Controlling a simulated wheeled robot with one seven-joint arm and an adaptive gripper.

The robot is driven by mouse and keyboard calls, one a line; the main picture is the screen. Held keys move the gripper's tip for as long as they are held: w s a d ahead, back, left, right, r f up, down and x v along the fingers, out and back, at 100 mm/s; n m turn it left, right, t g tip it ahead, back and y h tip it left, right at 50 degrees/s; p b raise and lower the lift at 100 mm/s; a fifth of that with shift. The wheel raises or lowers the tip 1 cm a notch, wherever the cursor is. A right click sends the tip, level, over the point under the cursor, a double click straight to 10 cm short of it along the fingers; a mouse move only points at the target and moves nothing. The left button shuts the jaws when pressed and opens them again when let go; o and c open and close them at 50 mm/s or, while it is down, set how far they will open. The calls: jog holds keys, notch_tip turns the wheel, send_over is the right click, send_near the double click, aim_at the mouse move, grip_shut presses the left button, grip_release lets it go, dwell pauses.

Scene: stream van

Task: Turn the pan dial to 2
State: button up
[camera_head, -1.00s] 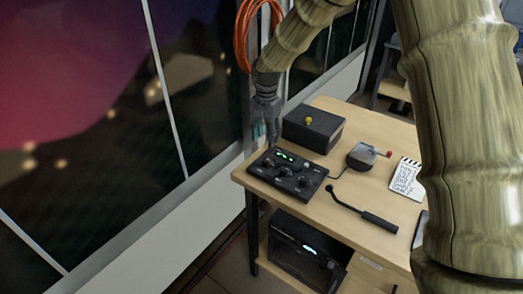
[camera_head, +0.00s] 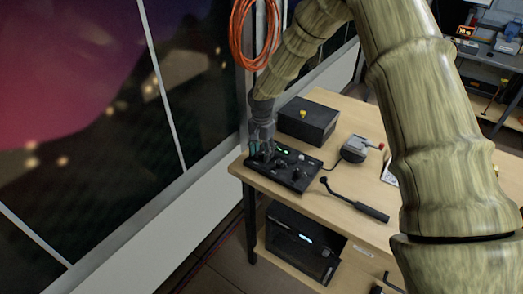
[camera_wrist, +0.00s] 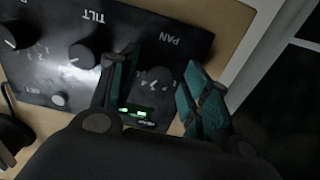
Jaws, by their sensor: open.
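The black control panel (camera_head: 312,172) lies on the table's near left corner. In the wrist view its "PAN" label is readable, and the dark pan dial (camera_wrist: 158,80) lies between my fingers, with a few scale marks beside it. The dial is in shadow, so its pointer is not clear. My gripper (camera_wrist: 160,63) is open and points down, with one teal-padded finger on each side of the dial; I cannot tell whether either touches it. In the head view my gripper (camera_head: 262,150) is over the panel's left end and hides that dial.
The tilt dial (camera_wrist: 83,55) and another knob sit beside the pan dial. A small grey device with a red handle (camera_head: 356,149) and a black rod-like tool (camera_head: 352,200) lie rightward. The window wall is close at left.

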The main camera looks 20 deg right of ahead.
jog(key=shift+s, duration=0.1)
jog(key=shift+f, duration=0.1)
grip_shut()
jog(key=shift+n, duration=0.4)
jog(key=n, duration=0.5)
jog(key=shift+n+b, duration=0.3)
jog(key=n, duration=0.5)
jog(key=shift+n, duration=0.3)
dwell(0.3)
